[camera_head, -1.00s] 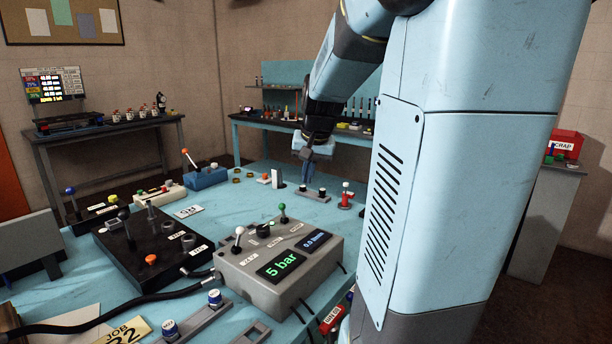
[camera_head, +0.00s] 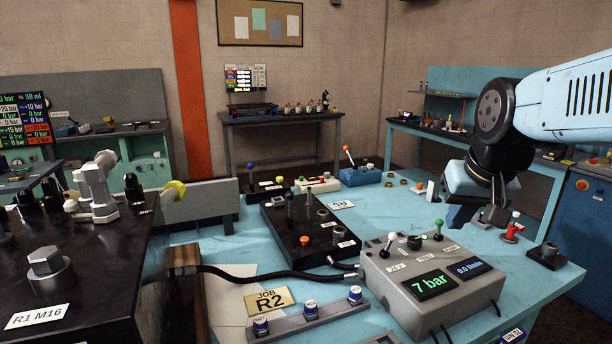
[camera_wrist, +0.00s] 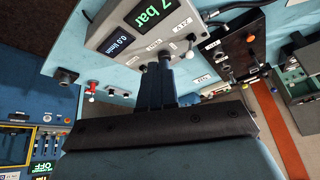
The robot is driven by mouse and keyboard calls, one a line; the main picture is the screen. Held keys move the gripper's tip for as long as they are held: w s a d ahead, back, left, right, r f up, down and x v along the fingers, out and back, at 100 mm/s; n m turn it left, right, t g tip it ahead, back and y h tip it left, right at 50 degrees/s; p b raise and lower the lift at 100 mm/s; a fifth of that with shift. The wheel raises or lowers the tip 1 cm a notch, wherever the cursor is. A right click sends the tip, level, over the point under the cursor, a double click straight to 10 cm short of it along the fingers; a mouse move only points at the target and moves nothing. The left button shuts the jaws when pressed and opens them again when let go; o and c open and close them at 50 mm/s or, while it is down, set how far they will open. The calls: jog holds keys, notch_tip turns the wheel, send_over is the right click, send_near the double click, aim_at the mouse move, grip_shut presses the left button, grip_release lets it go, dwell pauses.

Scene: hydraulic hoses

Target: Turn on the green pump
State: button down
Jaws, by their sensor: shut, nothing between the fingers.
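The grey control box (camera_head: 435,280) stands on the blue table, its displays reading "7 bar" and "0.0 l/min". On top are a green-tipped lever (camera_head: 438,225), a black knob (camera_head: 414,242) and a white-tipped lever (camera_head: 390,238). My gripper (camera_head: 493,214) is shut and empty, pointing down beyond the box's right rear corner, apart from the levers. In the wrist view my shut fingers (camera_wrist: 155,70) overlap the lever side of the control box (camera_wrist: 150,22); the green lever cannot be made out there. The white-tipped lever (camera_wrist: 190,54) shows to their right.
A red valve with a white top (camera_head: 513,228) and a dark block (camera_head: 547,256) stand right of the box. A black panel (camera_head: 305,232) with posts lies to its left, and a black hose (camera_head: 270,275) runs to the box.

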jog(key=shift+n, duration=0.7)
jog(key=s, duration=0.1)
jog(key=s+a, duration=0.1)
jog(key=s, duration=0.1)
jog(key=s+a, duration=0.1)
jog(key=shift+s+a+f, duration=0.1)
jog(key=shift+s+f, duration=0.05)
jog(key=shift+f, duration=0.25)
jog(key=c, duration=1.8)
grip_release()
jog(key=shift+s+a, duration=0.1)
jog(key=shift+s, duration=0.1)
jog(key=o, duration=0.3)
jog(key=shift+f, duration=0.1)
jog(key=shift+o, duration=0.9)
jog(key=shift+w, duration=0.1)
jog(key=shift+o, duration=1.4)
jog(key=w+d+r+m+g, duration=0.1)
jog(key=w+d, duration=0.1)
jog(key=w, duration=0.4)
jog(key=w+d+r+m+g, duration=0.1)
jog(key=w+d+r+m, duration=0.1)
jog(key=w, duration=0.4)
jog(key=shift+r, duration=0.15)
jog(key=m+g, duration=0.3)
send_near(440, 221)
jog(key=shift+y, duration=0.4)
jog(key=f, duration=1.1)
jog(key=shift+w+d, duration=0.1)
jog(key=shift+w, duration=0.25)
